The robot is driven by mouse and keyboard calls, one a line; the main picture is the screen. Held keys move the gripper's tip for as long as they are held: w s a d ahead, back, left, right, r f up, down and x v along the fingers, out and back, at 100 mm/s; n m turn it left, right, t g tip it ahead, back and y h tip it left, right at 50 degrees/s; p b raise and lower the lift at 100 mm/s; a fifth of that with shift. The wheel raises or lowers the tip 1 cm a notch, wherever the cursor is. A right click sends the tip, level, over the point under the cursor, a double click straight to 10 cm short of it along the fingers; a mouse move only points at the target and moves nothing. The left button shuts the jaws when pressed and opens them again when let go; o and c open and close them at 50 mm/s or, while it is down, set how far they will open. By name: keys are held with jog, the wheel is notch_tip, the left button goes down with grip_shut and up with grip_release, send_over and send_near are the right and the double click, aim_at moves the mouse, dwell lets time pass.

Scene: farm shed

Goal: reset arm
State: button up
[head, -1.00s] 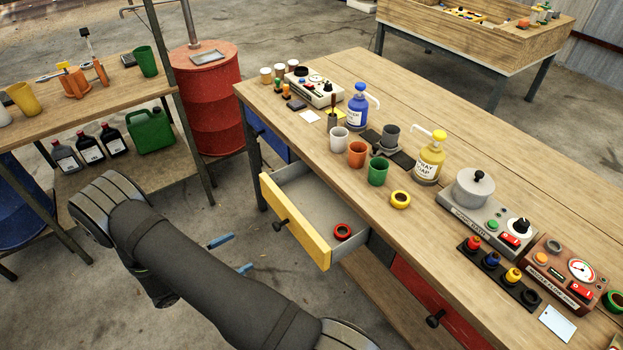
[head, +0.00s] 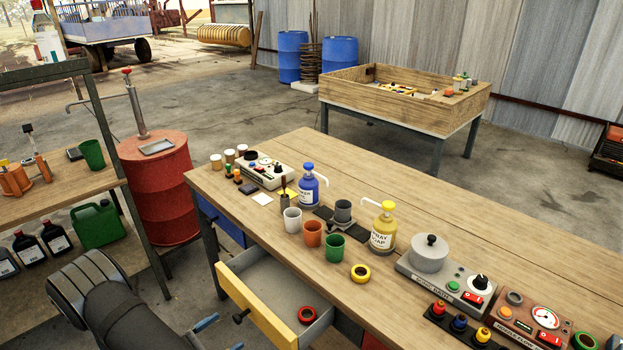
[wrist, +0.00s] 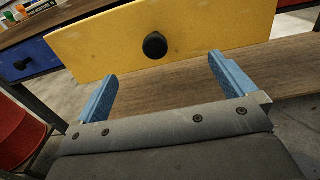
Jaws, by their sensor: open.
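My gripper (wrist: 162,85) has its two blue fingers wide apart in the wrist view, with nothing between them. It faces the yellow drawer front (wrist: 215,32) and its dark round knob (wrist: 155,46), apart from them. In the head view my gripper shows only in part at the lower edge, its blue fingertips (head: 206,323) left of the open yellow drawer (head: 258,310). My arm (head: 105,300) reaches in from the bottom left. A red ring (head: 307,314) lies inside the drawer.
The workbench (head: 400,225) carries cups (head: 313,233), pump bottles (head: 383,228), a yellow ring (head: 360,273) and control boxes. A blue drawer (head: 220,218) is shut left of the yellow one. A red drum (head: 158,190) and a shelf (head: 60,190) stand left. Floor shows between shelf and bench.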

jog(key=shift+v, duration=2.35)
